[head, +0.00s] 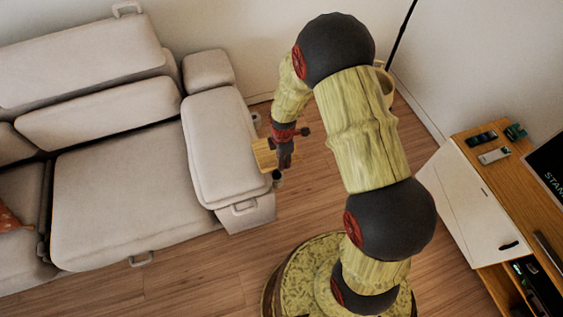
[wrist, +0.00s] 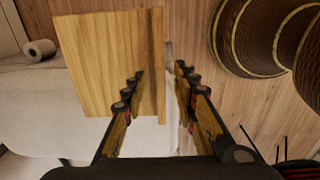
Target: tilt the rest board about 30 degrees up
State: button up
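The rest board (wrist: 100,62) is a flat pale-wood panel with a raised strip along its right edge in the wrist view. In the head view a small part of the board (head: 263,154) shows beside the sofa arm, partly hidden by my gripper. My gripper (wrist: 160,70) is open, with its two fingers apart. The left finger overlaps the board's face in the picture and the right finger is past its edge, so the edge strip appears between them. I cannot tell whether either finger touches it. In the head view my gripper (head: 285,158) points down at the board's right side.
A beige sofa (head: 225,150) stands at the left of the board. A wooden cabinet with a white door (head: 470,200) is at the right, with small items on top. A small pale cylinder (wrist: 40,50) shows at the left in the wrist view. Wooden floor (head: 190,285) lies free in front.

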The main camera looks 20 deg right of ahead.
jog(key=shift+f, duration=0.55)
grip_shut()
dwell(0.6)
